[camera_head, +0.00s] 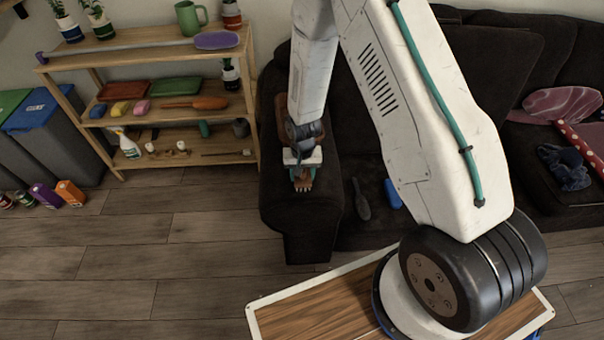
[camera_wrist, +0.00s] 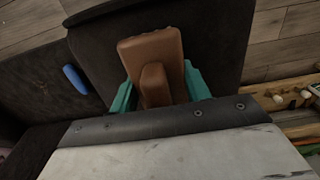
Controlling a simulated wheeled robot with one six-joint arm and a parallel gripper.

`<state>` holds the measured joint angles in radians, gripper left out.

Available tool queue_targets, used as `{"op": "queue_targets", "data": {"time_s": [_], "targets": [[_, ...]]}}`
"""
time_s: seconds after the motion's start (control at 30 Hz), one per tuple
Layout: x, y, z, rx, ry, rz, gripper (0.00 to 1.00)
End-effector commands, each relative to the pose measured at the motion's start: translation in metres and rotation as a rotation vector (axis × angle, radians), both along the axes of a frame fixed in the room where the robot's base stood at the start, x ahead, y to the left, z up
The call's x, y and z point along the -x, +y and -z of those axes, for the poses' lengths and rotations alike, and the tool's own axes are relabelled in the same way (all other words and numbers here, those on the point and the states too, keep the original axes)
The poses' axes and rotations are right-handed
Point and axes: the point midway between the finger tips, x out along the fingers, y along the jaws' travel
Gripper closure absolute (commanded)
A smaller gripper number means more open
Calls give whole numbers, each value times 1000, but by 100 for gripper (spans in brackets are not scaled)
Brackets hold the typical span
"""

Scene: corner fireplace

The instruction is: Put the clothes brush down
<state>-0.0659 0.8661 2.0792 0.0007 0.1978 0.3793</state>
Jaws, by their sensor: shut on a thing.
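My gripper (camera_head: 302,172) hangs above the dark sofa's armrest (camera_head: 302,222). Its teal fingers are shut on a brown wooden clothes brush, which shows between them in the wrist view (camera_wrist: 152,50). In the head view only a small part of the brush (camera_head: 303,185) shows beneath my wrist. The armrest top lies under the brush in the wrist view (camera_wrist: 215,30). I cannot tell whether the brush touches it.
A dark long-handled object (camera_head: 361,200) and a blue object (camera_head: 393,194) lie on the sofa seat. Crumpled cloth (camera_head: 566,168) lies farther right. A loaded wooden shelf (camera_head: 180,106) stands left of the armrest. Open plank floor (camera_head: 150,240) is in front.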

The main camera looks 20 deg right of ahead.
Motion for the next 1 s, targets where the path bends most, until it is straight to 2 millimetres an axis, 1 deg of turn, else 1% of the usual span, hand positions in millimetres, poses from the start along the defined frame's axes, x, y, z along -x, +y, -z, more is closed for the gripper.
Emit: {"op": "queue_targets", "data": {"time_s": [0.27, 0.3, 0.37, 0.4, 0.63, 0.77, 0.87, 1.0], "targets": [[0, -1, 2, 0, -1, 1, 74], [0, -1, 3, 0, -1, 1, 50], [0, -1, 2, 0, -1, 1, 34], [0, -1, 2, 0, -1, 0, 31], [0, -1, 2, 0, -1, 0, 31], [-1, -1, -5, 0, -2, 0, 31], [-1, 0, -20, 0, -5, 0, 31], [-2, 0, -51, 0, -6, 0, 31]]}}
